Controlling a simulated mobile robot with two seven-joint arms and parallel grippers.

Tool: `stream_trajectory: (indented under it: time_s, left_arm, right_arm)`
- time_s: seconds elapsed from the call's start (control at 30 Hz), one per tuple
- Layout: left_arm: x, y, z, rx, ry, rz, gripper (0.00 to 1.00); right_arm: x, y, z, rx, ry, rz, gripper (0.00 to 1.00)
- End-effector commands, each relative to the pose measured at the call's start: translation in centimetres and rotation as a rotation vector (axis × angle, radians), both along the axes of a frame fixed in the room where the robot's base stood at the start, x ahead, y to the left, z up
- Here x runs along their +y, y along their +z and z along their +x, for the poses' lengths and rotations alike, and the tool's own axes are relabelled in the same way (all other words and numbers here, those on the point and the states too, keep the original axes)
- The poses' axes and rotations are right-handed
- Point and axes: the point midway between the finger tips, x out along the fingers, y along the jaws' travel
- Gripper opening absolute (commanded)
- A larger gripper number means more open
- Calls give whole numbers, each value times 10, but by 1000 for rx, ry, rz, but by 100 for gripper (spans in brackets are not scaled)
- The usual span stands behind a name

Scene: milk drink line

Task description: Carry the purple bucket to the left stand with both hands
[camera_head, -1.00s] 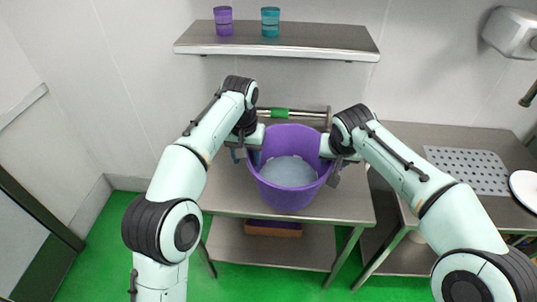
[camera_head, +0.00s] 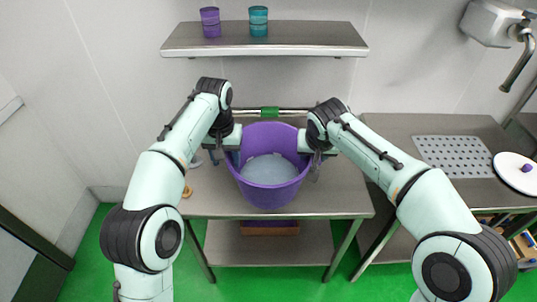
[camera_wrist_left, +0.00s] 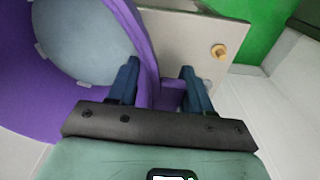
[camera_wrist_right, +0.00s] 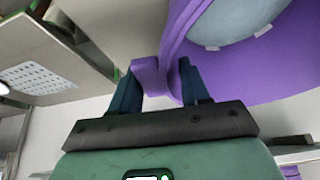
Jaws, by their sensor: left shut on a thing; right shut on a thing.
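The purple bucket (camera_head: 268,190) is upright between my two grippers, over a steel table, with a pale blue-grey round surface inside it. I cannot tell whether its base touches the tabletop. My left gripper (camera_head: 226,157) is shut on the bucket's left side; in the left wrist view its fingers (camera_wrist_left: 158,85) straddle the purple wall and a handle tab. My right gripper (camera_head: 314,155) is shut on the right side; in the right wrist view its fingers (camera_wrist_right: 160,85) close around a purple tab and wall.
The steel table (camera_head: 335,195) extends around the bucket, with a small tan object (camera_head: 187,191) at its left edge. A wall shelf (camera_head: 265,40) above holds a purple cup (camera_head: 210,22) and a teal cup (camera_head: 258,21). A second counter with a perforated plate (camera_head: 455,156) and a white plate (camera_head: 513,172) stands right.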

Motion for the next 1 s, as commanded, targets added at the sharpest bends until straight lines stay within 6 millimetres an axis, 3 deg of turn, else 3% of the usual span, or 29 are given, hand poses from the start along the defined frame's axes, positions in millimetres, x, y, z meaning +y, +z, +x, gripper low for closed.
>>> stream_trajectory:
  time_s: [0.17,0.37,1.0]
  left_arm:
    - [4,0,-1,9,-2,13,0]
    - [4,-7,-4,11,-2,13,0]
    - [4,-76,-23,13,-1,13,0]
  right_arm:
    - [-6,6,4,-18,-13,-3,0]
    - [-6,-1,2,-16,-13,-3,0]
    - [-5,-69,-17,-16,-9,-3,0]
